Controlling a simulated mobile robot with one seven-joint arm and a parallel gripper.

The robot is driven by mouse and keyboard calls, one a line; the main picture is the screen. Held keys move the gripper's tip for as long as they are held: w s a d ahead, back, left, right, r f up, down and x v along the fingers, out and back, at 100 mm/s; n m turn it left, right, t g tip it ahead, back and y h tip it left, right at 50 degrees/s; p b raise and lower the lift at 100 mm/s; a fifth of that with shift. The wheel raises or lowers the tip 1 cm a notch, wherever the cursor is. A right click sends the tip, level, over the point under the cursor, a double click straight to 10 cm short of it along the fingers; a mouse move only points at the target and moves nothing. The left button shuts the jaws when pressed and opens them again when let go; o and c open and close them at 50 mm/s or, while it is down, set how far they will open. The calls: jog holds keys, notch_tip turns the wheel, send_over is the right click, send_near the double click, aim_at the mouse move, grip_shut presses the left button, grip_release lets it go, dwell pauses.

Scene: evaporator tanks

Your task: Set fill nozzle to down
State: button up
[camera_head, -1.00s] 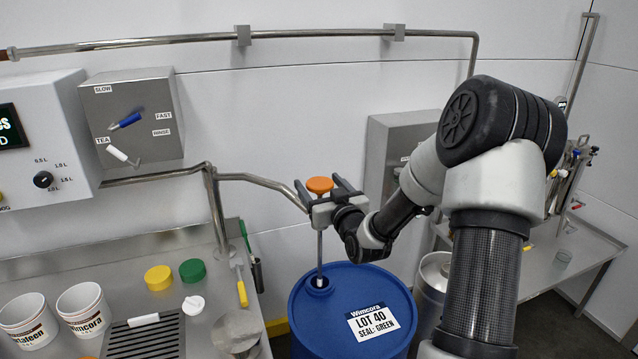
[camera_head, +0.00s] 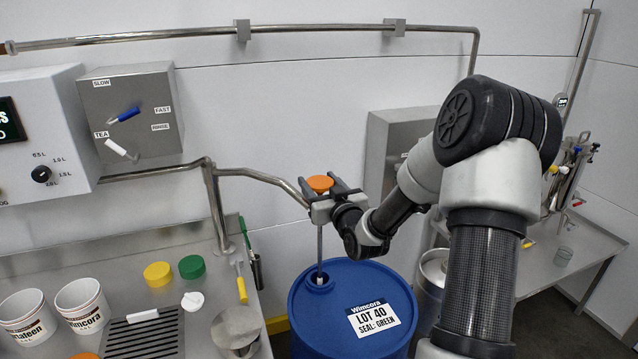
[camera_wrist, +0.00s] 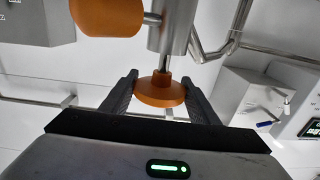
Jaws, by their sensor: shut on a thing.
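The fill nozzle (camera_head: 319,243) appears to be the thin upright metal rod with an orange knob (camera_head: 320,183) on top. Its lower end meets the bung opening of the blue drum (camera_head: 375,286); I cannot tell how deep it reaches. My gripper (camera_head: 322,190) is just above the drum, its two dark fingers around the knob. In the wrist view the knob (camera_wrist: 160,92) sits between both fingers, and my gripper (camera_wrist: 160,88) is shut on it. A metal stem runs from the knob to a thicker metal body (camera_wrist: 172,28).
A bent steel pipe (camera_head: 262,178) on the wall ends just left of my gripper. The left counter holds printed cups (camera_head: 80,303), yellow and green lids (camera_head: 192,267) and a drain grate (camera_head: 145,336). A metal keg (camera_head: 433,270) stands right of the drum.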

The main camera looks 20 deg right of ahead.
aim_at(320, 194)
jog(key=shift+f+b, duration=1.05)
jog(key=shift+f, duration=0.5)
jog(key=shift+s+f, duration=0.1)
jog(key=o, duration=1.5)
jog(key=shift+s, duration=0.2)
jog(key=s+p, duration=0.1)
jog(key=s, duration=0.3)
jog(key=s+p, duration=0.1)
jog(key=s, duration=0.4)
jog(key=s+r+p, duration=0.1)
jog(key=s, duration=0.4)
jog(key=shift+s+d, duration=0.2)
jog(key=shift+d, duration=0.1)
